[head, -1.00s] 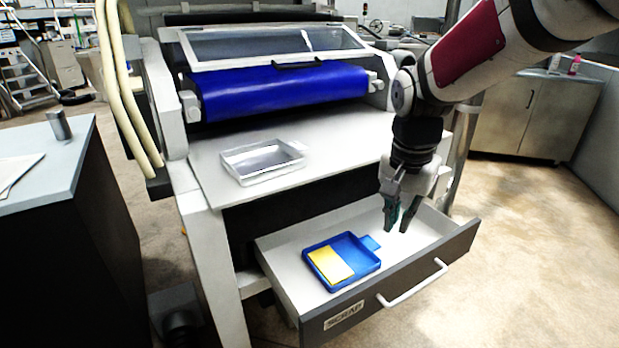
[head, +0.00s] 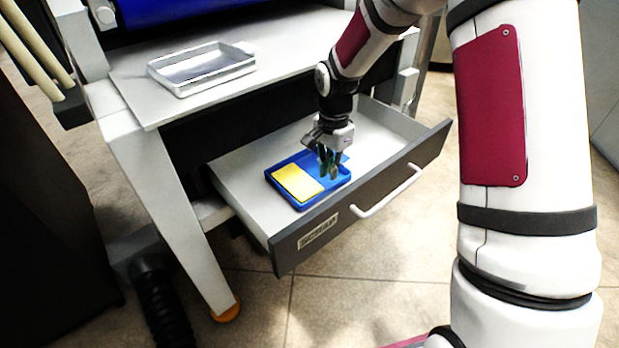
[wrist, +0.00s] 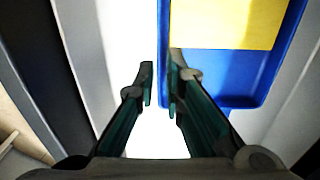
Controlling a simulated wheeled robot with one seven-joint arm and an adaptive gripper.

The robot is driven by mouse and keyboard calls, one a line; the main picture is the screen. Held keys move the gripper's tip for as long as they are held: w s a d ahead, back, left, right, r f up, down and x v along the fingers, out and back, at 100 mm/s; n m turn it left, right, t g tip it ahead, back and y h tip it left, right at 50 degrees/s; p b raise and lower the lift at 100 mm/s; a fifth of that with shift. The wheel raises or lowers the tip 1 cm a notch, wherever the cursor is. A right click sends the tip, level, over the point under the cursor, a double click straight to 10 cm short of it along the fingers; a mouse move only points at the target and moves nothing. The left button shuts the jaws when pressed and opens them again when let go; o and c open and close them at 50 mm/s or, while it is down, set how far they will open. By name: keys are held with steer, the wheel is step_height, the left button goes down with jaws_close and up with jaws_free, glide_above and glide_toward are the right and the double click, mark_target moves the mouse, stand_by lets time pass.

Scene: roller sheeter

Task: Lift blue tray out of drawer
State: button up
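The blue tray (head: 308,204) lies in the open drawer with a yellow piece (head: 298,183) on its left side. Its blue tab shows partly behind my gripper (head: 328,168), which points down over the tray's right part. In the wrist view, my gripper (wrist: 161,82) has its two fingertips a narrow gap apart, with nothing seen clamped. A side wall of the blue tray (wrist: 163,45) runs along that gap: one fingertip appears outside it, the other over the tray. I cannot tell whether either touches.
The drawer (head: 385,140) is pulled out; its dark front bears a light handle (head: 388,192) and a label. Bare drawer floor lies right of the tray. The blue roller (head: 170,8) is behind.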

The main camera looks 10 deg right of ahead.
mark_target(330, 187)
steer(key=shift+d+f+b, duration=0.1)
steer(key=shift+f+b, duration=0.9)
steer(key=shift+f, duration=2.3)
jaws_close()
steer(key=shift+r, duration=0.2)
